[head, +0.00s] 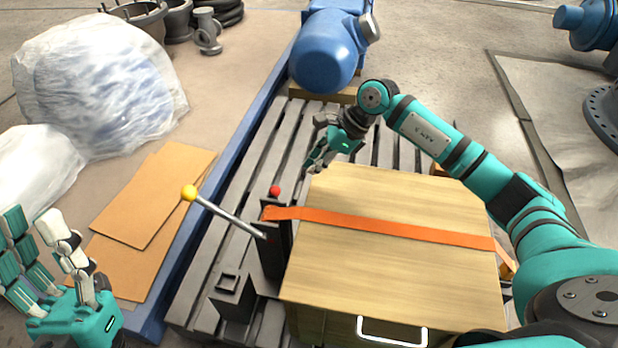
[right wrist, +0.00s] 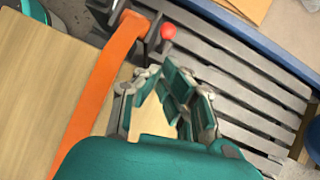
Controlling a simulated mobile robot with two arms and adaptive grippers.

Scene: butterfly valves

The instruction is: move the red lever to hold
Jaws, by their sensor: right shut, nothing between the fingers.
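The red lever's round knob (head: 275,190) shows on a dark post at the left edge of a wooden box; the knob also shows at the top of the right wrist view (right wrist: 168,32). A second lever with a yellow ball (head: 189,193) and a silver rod slants up to the left from the same post. My right gripper (head: 313,163) is shut and empty, above the slatted bed, behind and to the right of the red knob and apart from it. My left gripper (head: 32,228) is open and empty at the lower left, far from the levers.
An orange strap (head: 380,226) runs across the wooden box (head: 400,275) to the lever post. A blue motor (head: 325,55) stands beyond the slatted bed (head: 245,150). Cardboard sheets (head: 150,195) and plastic-wrapped bundles (head: 95,80) lie at left.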

